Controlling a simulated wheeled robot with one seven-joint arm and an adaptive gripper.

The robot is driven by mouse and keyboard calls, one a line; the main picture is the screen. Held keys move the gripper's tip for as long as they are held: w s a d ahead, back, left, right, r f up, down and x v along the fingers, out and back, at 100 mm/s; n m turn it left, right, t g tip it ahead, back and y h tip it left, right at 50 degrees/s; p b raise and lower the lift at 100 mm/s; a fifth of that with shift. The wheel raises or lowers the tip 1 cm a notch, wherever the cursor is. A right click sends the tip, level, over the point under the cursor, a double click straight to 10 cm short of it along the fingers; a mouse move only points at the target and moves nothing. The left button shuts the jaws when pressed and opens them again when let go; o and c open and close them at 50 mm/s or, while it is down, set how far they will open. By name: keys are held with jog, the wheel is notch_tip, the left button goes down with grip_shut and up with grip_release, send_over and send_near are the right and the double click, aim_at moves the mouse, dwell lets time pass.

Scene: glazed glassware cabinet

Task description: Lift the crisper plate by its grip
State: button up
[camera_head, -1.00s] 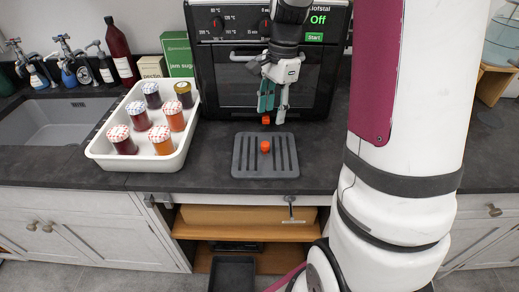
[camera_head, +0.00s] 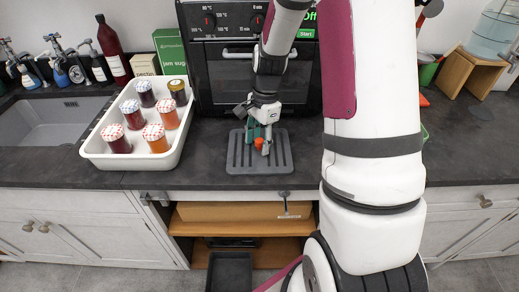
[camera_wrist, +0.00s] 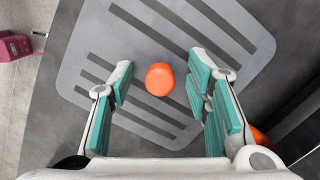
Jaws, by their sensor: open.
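The crisper plate (camera_head: 240,160) is a flat dark grey slotted plate lying on the countertop in front of the oven. Its grip is a small round orange-red knob (camera_head: 258,143) in the plate's middle. My gripper (camera_head: 257,147) is low over the plate, pointing down, and partly covers the knob in the head view. In the wrist view my gripper (camera_wrist: 160,72) is open, with its teal-padded fingers on either side of the knob (camera_wrist: 160,79). Gaps show between the knob and both fingers. The slotted plate (camera_wrist: 105,25) shows beneath.
Another orange thing (camera_wrist: 260,134) shows partly behind the right finger. The black oven (camera_head: 225,95) stands close behind the plate. A white tray (camera_head: 137,165) with several jars is at left. The counter's front edge runs just before the plate.

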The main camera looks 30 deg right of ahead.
grip_shut()
jog(key=shift+r, duration=0.15)
